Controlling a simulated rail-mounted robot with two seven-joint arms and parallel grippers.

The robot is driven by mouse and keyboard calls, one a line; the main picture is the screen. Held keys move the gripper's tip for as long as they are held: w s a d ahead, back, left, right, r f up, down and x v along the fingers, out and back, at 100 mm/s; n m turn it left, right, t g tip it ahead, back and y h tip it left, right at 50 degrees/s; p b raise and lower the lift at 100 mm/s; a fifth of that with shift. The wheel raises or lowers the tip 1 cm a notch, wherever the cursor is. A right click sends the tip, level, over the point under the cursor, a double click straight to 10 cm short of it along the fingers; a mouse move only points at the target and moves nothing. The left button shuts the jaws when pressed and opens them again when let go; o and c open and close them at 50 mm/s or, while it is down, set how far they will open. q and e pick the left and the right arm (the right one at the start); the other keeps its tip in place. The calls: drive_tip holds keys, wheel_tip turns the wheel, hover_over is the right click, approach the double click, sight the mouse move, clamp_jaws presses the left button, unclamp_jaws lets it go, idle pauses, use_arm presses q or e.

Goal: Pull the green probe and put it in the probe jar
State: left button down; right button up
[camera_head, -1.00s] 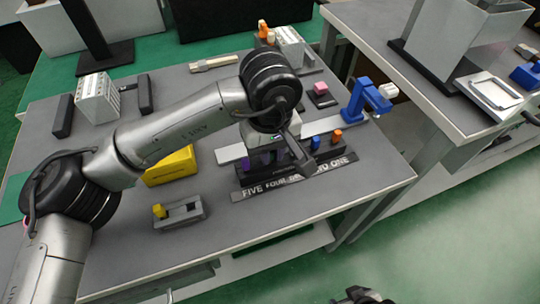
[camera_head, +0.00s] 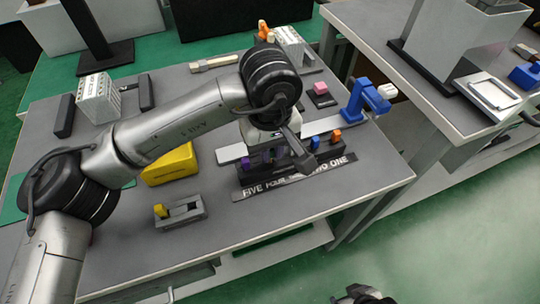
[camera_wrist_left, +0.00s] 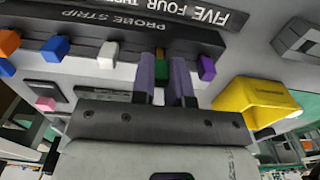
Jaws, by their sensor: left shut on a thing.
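The probe strip (camera_head: 275,176) is a dark block on the grey table with a row of coloured probes. In the left wrist view the strip (camera_wrist_left: 90,28) shows close up. My left gripper (camera_wrist_left: 163,82) is shut on the green probe (camera_wrist_left: 160,68), which shows between its two fingers at the strip's edge. I cannot tell whether the probe is still seated in its slot. In the head view the wrist of my left gripper (camera_head: 288,145) is over the strip and hides the green probe. I cannot make out the probe jar for sure.
Purple (camera_wrist_left: 207,68), white (camera_wrist_left: 107,55), blue (camera_wrist_left: 55,48) and orange (camera_wrist_left: 9,43) probes flank the grip. A yellow block (camera_head: 170,166), a grey fixture with a yellow knob (camera_head: 180,212) and a blue lever fixture (camera_head: 365,98) stand around.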

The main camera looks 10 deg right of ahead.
use_arm(q)
drive_tip(key=shift+r+p, duration=1.15)
drive_tip(key=shift+r, duration=0.8)
drive_tip(key=shift+r+p, duration=0.2)
drive_tip(key=shift+p, duration=0.1)
drive_tip(key=shift+r+p, duration=0.65)
drive_tip(key=shift+r, duration=0.2)
